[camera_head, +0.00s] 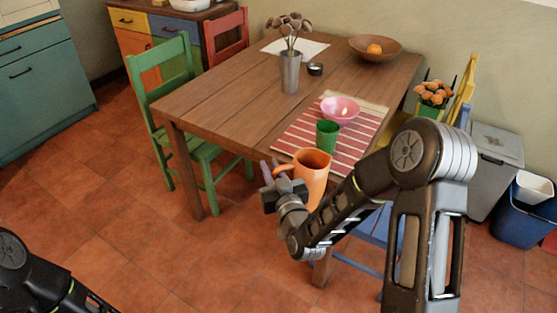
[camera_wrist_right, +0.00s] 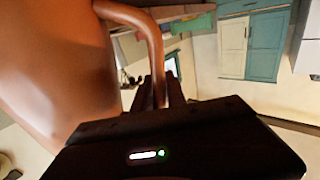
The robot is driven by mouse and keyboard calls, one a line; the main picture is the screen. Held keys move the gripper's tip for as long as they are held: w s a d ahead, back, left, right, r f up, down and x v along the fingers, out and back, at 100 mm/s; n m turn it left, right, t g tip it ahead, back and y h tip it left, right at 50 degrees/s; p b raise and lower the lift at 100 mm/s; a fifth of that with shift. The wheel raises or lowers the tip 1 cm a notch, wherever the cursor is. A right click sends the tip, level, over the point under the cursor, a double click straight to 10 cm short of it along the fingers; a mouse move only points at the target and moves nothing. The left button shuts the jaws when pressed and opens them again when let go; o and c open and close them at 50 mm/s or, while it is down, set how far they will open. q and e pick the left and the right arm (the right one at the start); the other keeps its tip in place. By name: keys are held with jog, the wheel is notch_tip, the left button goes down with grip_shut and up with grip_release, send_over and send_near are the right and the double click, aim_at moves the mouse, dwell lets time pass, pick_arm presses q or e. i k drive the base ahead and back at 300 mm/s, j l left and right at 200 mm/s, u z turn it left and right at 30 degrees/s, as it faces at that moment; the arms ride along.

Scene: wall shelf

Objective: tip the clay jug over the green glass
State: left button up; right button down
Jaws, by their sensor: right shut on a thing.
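The clay jug (camera_head: 314,172) is orange and nearly upright in the head view, in front of the table's near edge. My right gripper (camera_head: 273,178) is shut on its handle, at the jug's left side. In the right wrist view the jug's body (camera_wrist_right: 55,70) fills the left, and its handle (camera_wrist_right: 155,50) runs down between the fingers of the right gripper (camera_wrist_right: 165,95). The green glass (camera_head: 327,134) stands upright on the striped mat (camera_head: 297,134), just behind the jug. My left gripper is out of view; only part of that arm shows at lower left.
A pink bowl (camera_head: 340,110) stands on the mat behind the glass. A metal vase (camera_head: 289,72) with dried flowers, a small dark cup (camera_head: 315,69) and a wooden bowl (camera_head: 375,48) are farther back. The table's left part (camera_head: 215,100) is clear. A green chair (camera_head: 165,80) stands at left.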

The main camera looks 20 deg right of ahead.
aim_at(327, 131)
jog(key=i+j+z, duration=0.35)
jog(key=j, duration=0.45)
jog(key=j+z, duration=0.35)
jog(key=j, duration=0.4)
jog(key=j+z, duration=0.3)
jog(key=j, duration=0.55)
